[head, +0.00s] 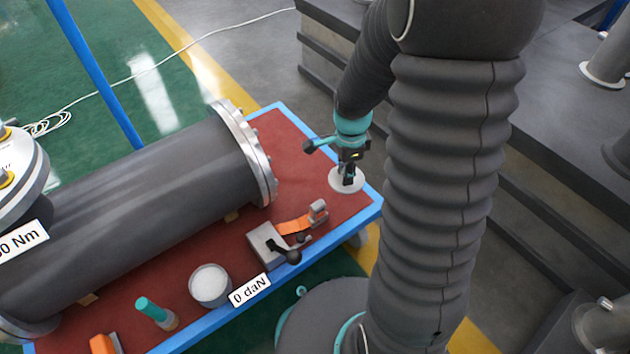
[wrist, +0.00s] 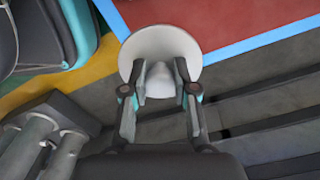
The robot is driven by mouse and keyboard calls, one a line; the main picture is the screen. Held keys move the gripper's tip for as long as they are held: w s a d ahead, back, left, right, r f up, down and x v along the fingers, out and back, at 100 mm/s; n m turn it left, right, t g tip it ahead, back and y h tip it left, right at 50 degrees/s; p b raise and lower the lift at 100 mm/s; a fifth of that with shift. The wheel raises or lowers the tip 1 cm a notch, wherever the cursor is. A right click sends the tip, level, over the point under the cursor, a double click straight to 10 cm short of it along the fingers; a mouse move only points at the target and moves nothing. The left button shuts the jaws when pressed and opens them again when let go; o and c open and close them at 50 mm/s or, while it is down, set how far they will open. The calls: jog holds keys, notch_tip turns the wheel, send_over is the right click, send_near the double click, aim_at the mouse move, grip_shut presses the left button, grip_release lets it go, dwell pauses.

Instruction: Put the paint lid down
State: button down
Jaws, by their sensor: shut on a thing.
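The paint lid is a pale round disc (head: 339,182) at the right end of the red table top in the head view. My gripper (head: 348,178) is over it. In the wrist view the lid (wrist: 160,38) sits between the two fingers of my gripper (wrist: 160,75), which are shut on a pale raised part of it. The lid covers part of the table's corner area in that view. I cannot tell from these frames whether the lid touches the table top. The paint can (head: 210,284), with a white top surface, stands near the table's front edge.
The red table (head: 335,222) has a blue rim. A big grey flanged shell (head: 150,205) lies along it.

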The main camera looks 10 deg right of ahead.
jog(key=b, duration=0.1)
send_over(314, 181)
notch_tip(314, 181, down, 7)
jog(key=shift+a+r, duration=0.1)
jog(key=shift+f+b, duration=0.6)
jog(key=shift+f, duration=1.4)
jog(key=shift+f, duration=0.2)
jog(key=c, duration=0.9)
grip_release()
